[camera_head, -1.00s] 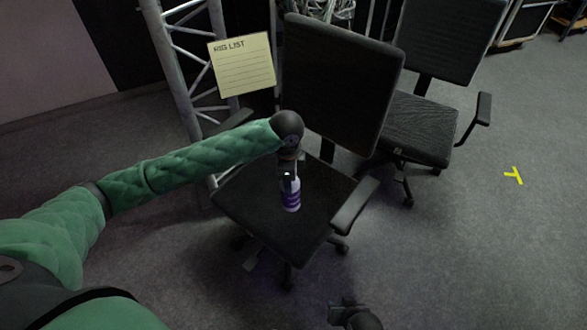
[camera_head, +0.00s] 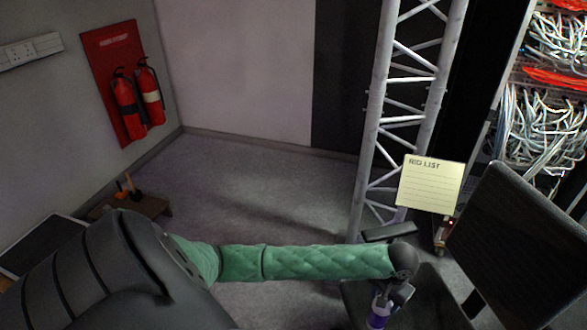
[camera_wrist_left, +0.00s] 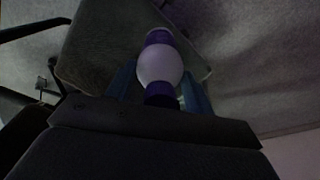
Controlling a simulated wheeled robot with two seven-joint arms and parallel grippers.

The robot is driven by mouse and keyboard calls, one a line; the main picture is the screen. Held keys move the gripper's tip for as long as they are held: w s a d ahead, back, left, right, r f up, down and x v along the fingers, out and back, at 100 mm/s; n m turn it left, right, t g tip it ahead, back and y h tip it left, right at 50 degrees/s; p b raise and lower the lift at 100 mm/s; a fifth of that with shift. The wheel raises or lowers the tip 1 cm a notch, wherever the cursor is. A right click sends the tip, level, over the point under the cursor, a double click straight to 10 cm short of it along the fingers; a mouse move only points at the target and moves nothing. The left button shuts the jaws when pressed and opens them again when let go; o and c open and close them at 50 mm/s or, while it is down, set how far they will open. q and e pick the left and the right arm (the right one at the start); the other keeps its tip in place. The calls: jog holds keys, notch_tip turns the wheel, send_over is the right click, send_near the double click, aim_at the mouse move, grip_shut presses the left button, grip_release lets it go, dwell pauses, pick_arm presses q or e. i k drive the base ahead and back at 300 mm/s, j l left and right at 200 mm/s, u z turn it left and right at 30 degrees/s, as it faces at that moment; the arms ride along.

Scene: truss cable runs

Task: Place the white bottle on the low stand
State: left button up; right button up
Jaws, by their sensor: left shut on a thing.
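The white bottle with purple bands (camera_head: 379,311) is at the bottom right of the head view, over the seat of a black office chair. My left gripper (camera_head: 398,294) is shut on it. In the left wrist view the bottle (camera_wrist_left: 160,66) sits between the two fingers of my left gripper (camera_wrist_left: 159,84), with the dark seat behind it. I cannot tell whether the bottle touches the seat. A low brown wooden stand (camera_head: 148,208) is on the floor at left, partly hidden by my arm, with small orange and dark items on it. My right gripper is out of view.
The chair's backrest (camera_head: 530,245) rises at right. A metal truss (camera_head: 380,125) with a RIG LIST note (camera_head: 430,184) stands behind the bottle. Fire extinguishers (camera_head: 140,95) hang on the left wall. Carpet (camera_head: 265,190) between stand and truss is clear.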

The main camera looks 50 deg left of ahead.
aim_at(145, 214)
jog(key=i+j+u, duration=0.1)
jog(key=j+u, duration=0.4)
jog(key=i+j+u, duration=0.15)
jog(key=j+u, duration=0.2)
jog(key=u, duration=0.15)
jog(key=i+j+u, duration=0.2)
jog(key=u, duration=0.25)
jog(key=j, duration=0.1)
